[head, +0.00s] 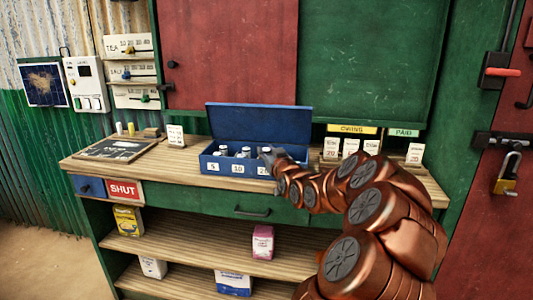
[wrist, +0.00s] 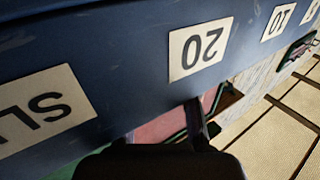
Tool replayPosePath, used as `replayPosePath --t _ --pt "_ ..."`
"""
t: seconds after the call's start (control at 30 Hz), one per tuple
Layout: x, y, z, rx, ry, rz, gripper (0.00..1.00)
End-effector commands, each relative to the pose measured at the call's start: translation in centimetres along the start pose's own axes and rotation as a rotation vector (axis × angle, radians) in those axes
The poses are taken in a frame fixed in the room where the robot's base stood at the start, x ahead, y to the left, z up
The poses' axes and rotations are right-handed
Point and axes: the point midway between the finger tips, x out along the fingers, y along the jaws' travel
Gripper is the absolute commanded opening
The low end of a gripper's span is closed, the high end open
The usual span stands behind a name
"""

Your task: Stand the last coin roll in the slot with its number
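A blue coin box (head: 226,168) stands on the counter with its lid up, with number labels 5, 10 and 20 along its front. Several pale-topped coin rolls (head: 245,152) stand inside. My gripper (head: 268,155) reaches into the right part of the box, by the 20 label. A pale top shows right by my fingertips; I cannot tell whether it is held. In the wrist view the box wall (wrist: 120,60) fills the upper part, with labels upside down, including the 20 label (wrist: 200,48).
The raised box lid (head: 258,122) stands behind my gripper. Card stands (head: 349,147) are close to my arm on the right. Bare counter shows left of the box.

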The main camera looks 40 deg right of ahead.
Motion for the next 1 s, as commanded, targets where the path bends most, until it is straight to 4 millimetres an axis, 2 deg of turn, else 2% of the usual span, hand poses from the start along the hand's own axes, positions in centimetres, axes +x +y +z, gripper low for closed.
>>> replayPosePath --t 0.03,0.2,0.5,0.7,1.0 --pt "-0.1 -0.2 1.7 0.013 -0.032 -0.004 0.37" --pt "-0.1 -0.3 2.1 0.016 -0.040 -0.005 0.54" --pt "-0.1 -0.3 2.6 0.020 -0.051 -0.006 0.54" --pt "-0.1 -0.4 1.1 0.021 -0.052 -0.007 0.54" --pt "-4.2 -0.1 1.3 0.019 -0.048 -0.004 0.54"
